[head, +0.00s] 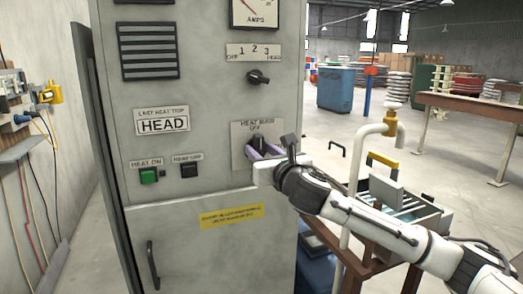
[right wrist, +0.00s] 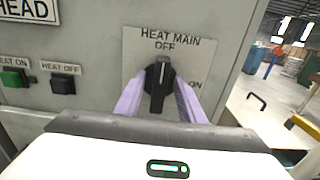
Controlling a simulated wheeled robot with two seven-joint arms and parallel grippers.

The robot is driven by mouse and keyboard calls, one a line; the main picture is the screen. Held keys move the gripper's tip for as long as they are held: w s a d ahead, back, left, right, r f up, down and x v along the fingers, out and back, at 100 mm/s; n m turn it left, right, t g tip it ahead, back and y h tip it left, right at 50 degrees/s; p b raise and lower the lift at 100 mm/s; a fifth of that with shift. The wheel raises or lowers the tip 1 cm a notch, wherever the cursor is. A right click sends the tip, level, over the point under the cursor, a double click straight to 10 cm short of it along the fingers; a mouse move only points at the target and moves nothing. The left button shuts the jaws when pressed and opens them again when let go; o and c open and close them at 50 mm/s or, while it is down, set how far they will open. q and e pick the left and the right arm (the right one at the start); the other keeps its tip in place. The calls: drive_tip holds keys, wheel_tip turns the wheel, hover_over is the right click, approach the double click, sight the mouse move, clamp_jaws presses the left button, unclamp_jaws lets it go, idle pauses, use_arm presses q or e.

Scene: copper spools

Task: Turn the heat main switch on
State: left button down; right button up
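The heat main switch (head: 258,142) is a black rotary knob on a light plate on the grey cabinet front. In the right wrist view the knob (right wrist: 159,72) stands upright, its pointer toward the OFF label; ON is printed at its right. My right gripper (head: 261,152) is at the knob, with its two lilac fingers (right wrist: 159,84) on either side of it. The fingers are spread, with narrow gaps to the knob visible, so I see no clear grip. My left gripper is in neither view.
The cabinet (head: 205,255) also carries a green heat on button (head: 148,176), a black heat off button (head: 189,170), a smaller selector knob (head: 258,77) and a handle (head: 152,265). A cart with a toolbox (head: 400,205) stands to the right, near my right arm.

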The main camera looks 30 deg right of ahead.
drive_tip(key=shift+c, duration=0.2)
clamp_jaws()
drive_tip(key=m, duration=0.5)
drive_tip(key=shift+d, duration=0.15)
drive_tip(key=shift+d+f+m, duration=0.1)
drive_tip(key=shift+f+m, duration=0.05)
drive_tip(key=shift+m, duration=2)
drive_tip(key=shift+d+f+m, duration=0.1)
drive_tip(key=shift+f+m, duration=0.1)
drive_tip(key=shift+m, duration=1.9)
drive_tip(key=shift+d+f+m, duration=0.1)
drive_tip(key=shift+f+m, duration=0.05)
drive_tip(key=shift+m, duration=2)
